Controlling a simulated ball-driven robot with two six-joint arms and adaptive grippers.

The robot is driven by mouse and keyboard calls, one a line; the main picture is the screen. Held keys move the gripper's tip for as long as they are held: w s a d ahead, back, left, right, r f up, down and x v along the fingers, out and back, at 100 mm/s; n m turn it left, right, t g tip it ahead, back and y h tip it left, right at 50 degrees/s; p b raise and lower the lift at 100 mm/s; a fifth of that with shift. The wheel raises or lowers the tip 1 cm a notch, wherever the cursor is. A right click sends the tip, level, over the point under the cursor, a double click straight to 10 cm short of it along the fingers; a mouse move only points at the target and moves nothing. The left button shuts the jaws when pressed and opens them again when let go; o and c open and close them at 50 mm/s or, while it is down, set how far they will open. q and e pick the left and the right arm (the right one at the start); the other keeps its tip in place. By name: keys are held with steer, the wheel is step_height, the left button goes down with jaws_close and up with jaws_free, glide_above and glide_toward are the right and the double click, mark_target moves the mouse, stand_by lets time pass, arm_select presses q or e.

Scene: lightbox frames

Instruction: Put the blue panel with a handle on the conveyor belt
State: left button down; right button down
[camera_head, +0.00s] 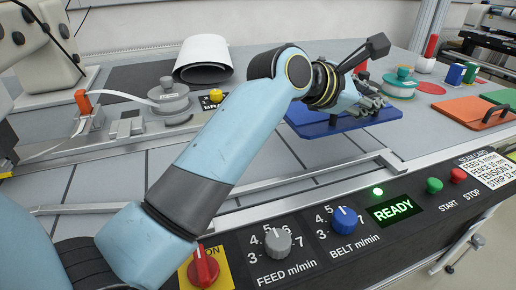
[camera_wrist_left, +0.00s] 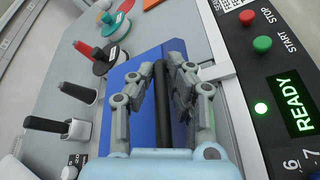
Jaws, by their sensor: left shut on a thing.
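The blue panel (camera_head: 318,127) lies flat on or just above the grey work surface, right of centre in the head view. It also shows in the left wrist view (camera_wrist_left: 144,78), with its black bar handle (camera_wrist_left: 162,100). My left gripper (camera_head: 368,104) is over the panel, its fingers closed around the handle; the fingers show on both sides of the bar in the left wrist view (camera_wrist_left: 163,68). The arm and fingers hide part of the panel. A grey seamed surface (camera_head: 140,165) with metal rails lies left of the panel; I cannot tell whether this is the conveyor belt. My right gripper is out of view.
A console with knobs and a lit READY display (camera_head: 394,210) runs along the front. An orange panel (camera_head: 465,112) with a handle lies at right. Tape reels (camera_head: 170,96) and a white roll (camera_head: 203,55) stand at back left. A green-topped reel (camera_head: 401,82) stands behind the blue panel.

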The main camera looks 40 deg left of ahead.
mark_target(303, 119)
arm_select(q)
steer(key=shift+w+a+r, duration=0.1)
steer(key=shift+a+r, duration=0.2)
steer(key=shift+r, duration=0.25)
steer(key=shift+w+r+b, duration=0.2)
steer(key=shift+w+b, duration=0.05)
steer(key=shift+b, duration=0.1)
steer(key=shift+w+f, duration=0.1)
steer(key=s+a+f, duration=0.2)
steer(key=a, duration=0.1)
steer(key=s+a+f, duration=0.2)
steer(key=a, duration=0.1)
steer(key=s+a+f, duration=0.2)
steer(key=shift+s+a+f, duration=0.2)
steer(key=shift+s+a, duration=0.15)
steer(key=shift+a, duration=0.05)
steer(key=shift+s+a+f, duration=0.15)
steer(key=shift+f, duration=0.05)
step_height(303, 119, down, 4)
steer(key=shift+r+b, duration=0.1)
steer(key=shift+b, duration=0.6)
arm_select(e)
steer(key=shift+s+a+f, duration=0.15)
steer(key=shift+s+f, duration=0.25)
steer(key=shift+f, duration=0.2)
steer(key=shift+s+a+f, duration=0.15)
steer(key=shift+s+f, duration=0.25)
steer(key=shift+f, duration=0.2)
